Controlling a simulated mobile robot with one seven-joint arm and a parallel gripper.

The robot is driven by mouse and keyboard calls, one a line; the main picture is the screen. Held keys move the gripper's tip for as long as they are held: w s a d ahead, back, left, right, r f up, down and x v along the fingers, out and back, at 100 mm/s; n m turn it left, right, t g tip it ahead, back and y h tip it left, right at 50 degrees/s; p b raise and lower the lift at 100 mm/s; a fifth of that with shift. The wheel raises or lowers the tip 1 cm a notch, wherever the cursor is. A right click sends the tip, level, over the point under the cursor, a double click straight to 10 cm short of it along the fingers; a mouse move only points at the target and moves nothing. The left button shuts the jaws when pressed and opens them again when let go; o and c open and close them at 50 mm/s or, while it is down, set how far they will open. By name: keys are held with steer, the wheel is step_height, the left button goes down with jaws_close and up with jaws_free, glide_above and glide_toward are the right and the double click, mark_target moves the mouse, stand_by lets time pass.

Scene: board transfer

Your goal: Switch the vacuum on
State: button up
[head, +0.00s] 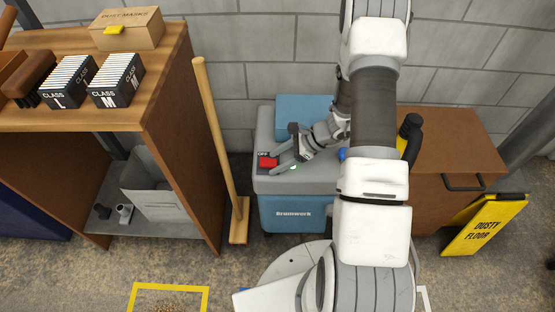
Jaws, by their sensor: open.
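The vacuum is a blue and grey box (293,213) marked "Brumwerk", standing on the floor against the wall. On its grey top is a red switch (268,161), with a dark "OFF" label (263,154) at its back left. A small green spot (293,167) shows just right of the switch. My gripper (279,158) is open and empty, low over the vacuum's top, with its fingers pointing left towards the switch. The fingertips are right beside the switch; I cannot tell whether they touch it. My arm hides the right part of the vacuum.
A wooden bench (172,72) at left holds a dust mask box (127,28) and filter packs marked L (68,86) and M (117,80). A broom (217,130) leans beside it. At right are a brown cabinet (460,140) and a yellow "Dusty floor" sign (484,226).

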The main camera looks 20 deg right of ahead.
steer(key=p+v, duration=0.4)
steer(key=v, duration=1.3)
steer(key=shift+d+r+p, duration=0.15)
steer(key=shift+p, duration=0.25)
steer(key=shift+s, duration=0.1)
steer(key=s+a+r+n+g+h, duration=0.1)
steer(key=s+a+r+n+h, duration=0.1)
steer(key=a+r+n, duration=0.5)
steer(key=s+a+r+n+g+h, duration=0.1)
steer(key=a+r+n, duration=0.15)
steer(key=r, duration=0.75)
steer(key=s+a+r+n+t+h, duration=0.2)
steer(key=s+r+n+h, duration=0.1)
steer(key=s+r+n, duration=0.3)
steer(key=s+a+r+n+t+h, duration=0.3)
steer(key=s+r+n, duration=0.3)
steer(key=s+r, duration=0.1)
step_height(320, 180, up, 16)
steer(key=p, duration=1.6)
steer(key=shift+d+r+p, duration=0.15)
steer(key=shift+d+p, duration=0.1)
steer(key=shift+p, duration=0.15)
